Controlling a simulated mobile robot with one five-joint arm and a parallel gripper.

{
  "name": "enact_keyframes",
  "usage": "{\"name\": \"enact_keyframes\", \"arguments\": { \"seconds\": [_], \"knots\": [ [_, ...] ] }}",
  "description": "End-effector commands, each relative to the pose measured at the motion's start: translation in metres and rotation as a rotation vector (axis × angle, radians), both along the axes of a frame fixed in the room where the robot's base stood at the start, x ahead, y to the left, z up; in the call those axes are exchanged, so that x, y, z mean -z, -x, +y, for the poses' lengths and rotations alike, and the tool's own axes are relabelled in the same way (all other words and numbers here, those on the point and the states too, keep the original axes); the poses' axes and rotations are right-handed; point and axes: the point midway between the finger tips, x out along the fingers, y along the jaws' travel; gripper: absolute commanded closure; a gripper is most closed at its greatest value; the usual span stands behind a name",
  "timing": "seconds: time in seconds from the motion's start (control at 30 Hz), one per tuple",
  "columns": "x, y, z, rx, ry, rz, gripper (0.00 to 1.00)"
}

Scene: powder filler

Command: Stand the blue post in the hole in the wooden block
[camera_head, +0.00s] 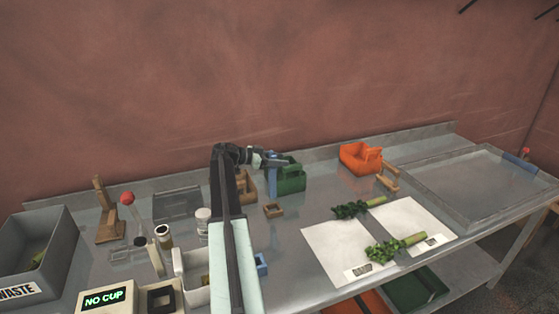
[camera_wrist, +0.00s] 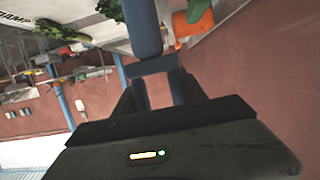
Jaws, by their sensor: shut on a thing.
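My gripper (camera_head: 270,160) is shut on the blue post (camera_head: 273,181) and holds it hanging roughly upright, clear of the bench as far as I can tell. In the wrist view my gripper (camera_wrist: 160,85) has both fingers at the wider end of the blue post (camera_wrist: 142,28), which stretches away from them. The small wooden block (camera_head: 273,211) with its square hole sits on the metal bench, just below the post's lower end in the head view. The post appears apart from it; the depth between them is hard to judge.
An orange bin (camera_head: 357,158) is farther right. White sheets (camera_head: 335,252) with green stalks lie at front right. Several jars and a grey waste bin (camera_head: 40,250) fill the left.

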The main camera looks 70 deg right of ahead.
Motion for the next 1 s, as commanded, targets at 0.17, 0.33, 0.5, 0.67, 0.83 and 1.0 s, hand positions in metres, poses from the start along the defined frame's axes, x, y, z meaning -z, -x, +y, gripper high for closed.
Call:
{"name": "enact_keyframes", "arguments": {
  "seconds": [0.17, 0.33, 0.5, 0.67, 0.83, 1.0],
  "knots": [
    [0.002, 0.000, 0.001, 0.001, 0.003, -0.001, 1.00],
    [0.010, -0.001, 0.001, 0.001, 0.003, -0.001, 1.00],
    [0.018, -0.001, 0.001, 0.000, 0.003, -0.001, 1.00],
    [0.025, -0.001, 0.001, 0.000, 0.003, -0.001, 1.00],
    [0.033, -0.001, 0.001, 0.000, 0.003, -0.001, 1.00],
    [0.041, -0.001, 0.001, -0.001, 0.003, -0.001, 1.00]
  ]
}}
